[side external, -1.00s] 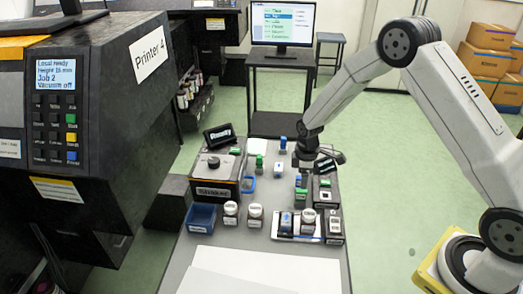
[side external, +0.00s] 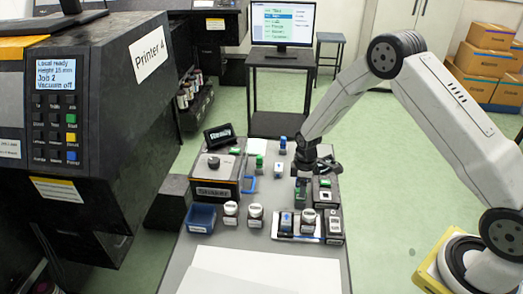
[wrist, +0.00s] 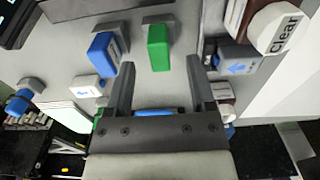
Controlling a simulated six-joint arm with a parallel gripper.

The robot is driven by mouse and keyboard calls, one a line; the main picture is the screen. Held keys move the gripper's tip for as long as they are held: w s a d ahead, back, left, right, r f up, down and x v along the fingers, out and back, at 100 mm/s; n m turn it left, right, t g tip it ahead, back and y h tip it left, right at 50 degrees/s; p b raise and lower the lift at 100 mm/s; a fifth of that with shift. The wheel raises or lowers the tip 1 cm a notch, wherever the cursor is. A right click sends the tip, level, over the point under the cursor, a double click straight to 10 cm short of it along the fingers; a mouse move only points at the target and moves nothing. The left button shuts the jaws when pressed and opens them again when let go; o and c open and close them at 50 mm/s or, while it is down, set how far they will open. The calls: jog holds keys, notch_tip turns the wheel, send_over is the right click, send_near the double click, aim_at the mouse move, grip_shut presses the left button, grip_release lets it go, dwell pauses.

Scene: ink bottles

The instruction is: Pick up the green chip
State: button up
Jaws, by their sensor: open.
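In the wrist view a green chip (wrist: 158,47), a small upright block, stands in a grey holder. My gripper (wrist: 159,64) is open, with one finger on each side of the chip's line and the chip just ahead of the fingertips, apart from them. In the side view my gripper (side external: 304,172) hangs low over the right part of the table, and a green chip (side external: 301,189) shows just below it. Another green chip (side external: 259,160) stands further back left. The fingertips are hard to make out in the side view.
A blue chip (wrist: 103,48) stands left of the green one, and a bottle marked Clear (wrist: 276,28) is at upper right. In the side view a blue bin (side external: 201,218), two bottles (side external: 231,212) and a white tray (side external: 283,236) line the front. White sheets (side external: 260,270) cover the near table.

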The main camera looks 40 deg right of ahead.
aim_at(300, 199)
jog(key=shift+f, duration=2.05)
jog(key=shift+c, duration=0.2)
grip_shut()
